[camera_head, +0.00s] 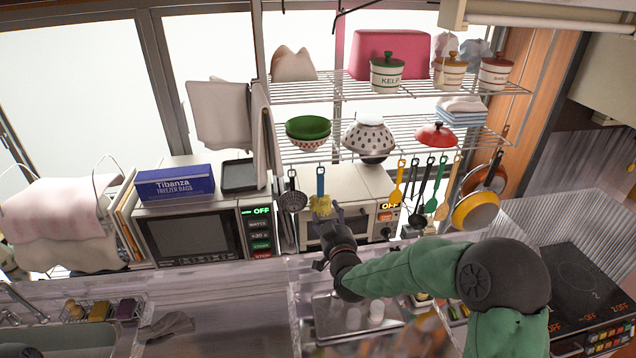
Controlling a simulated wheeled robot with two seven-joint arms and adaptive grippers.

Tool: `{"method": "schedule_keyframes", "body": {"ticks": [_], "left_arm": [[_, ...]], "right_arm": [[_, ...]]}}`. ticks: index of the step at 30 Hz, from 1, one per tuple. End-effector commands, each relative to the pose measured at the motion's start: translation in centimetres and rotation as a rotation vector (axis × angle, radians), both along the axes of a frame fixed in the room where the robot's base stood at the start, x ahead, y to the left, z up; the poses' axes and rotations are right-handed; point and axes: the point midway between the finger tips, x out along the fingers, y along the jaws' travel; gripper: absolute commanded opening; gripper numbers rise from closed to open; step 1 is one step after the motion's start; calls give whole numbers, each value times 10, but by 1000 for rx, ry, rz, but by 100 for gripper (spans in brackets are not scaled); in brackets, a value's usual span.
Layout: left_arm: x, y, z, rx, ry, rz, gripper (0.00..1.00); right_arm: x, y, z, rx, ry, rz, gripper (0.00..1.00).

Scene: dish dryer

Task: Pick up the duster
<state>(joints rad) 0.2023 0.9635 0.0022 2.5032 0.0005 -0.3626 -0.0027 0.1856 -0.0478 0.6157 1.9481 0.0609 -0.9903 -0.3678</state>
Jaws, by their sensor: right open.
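What looks like the duster, with a blue handle (320,181) and a yellow head (321,204), hangs from the lower wire shelf in front of the toaster oven. My right gripper (322,224), on the green-sleeved arm, reaches in from the right. Its fingers are open around or just below the yellow head; I cannot tell whether they touch it. The gripper partly hides the lower edge of the head. My left gripper does not show clearly anywhere.
A dark skimmer (292,198) hangs close to the left of the blue handle. A yellow spatula (397,186) and several utensils hang to the right. The microwave (190,236) stands left, the toaster oven (360,190) behind. A metal tray (335,328) lies below.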

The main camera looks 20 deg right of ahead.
Motion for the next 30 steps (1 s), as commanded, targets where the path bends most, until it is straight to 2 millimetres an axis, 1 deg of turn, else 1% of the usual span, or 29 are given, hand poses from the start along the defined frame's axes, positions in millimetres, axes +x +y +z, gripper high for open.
{"method": "schedule_keyframes", "body": {"ticks": [1, 4, 15, 23, 30], "left_arm": [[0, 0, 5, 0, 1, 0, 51], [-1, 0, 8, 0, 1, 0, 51], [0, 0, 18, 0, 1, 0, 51], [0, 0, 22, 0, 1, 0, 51], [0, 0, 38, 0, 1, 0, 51]], "right_arm": [[-1, -3, 13, -9, -17, -8, 61], [3, -7, 22, -18, -36, -16, 61], [46, -18, 22, -18, -36, -17, 61], [58, -21, 23, -18, -36, -16, 61], [84, -26, 30, -18, -36, -16, 61]]}}
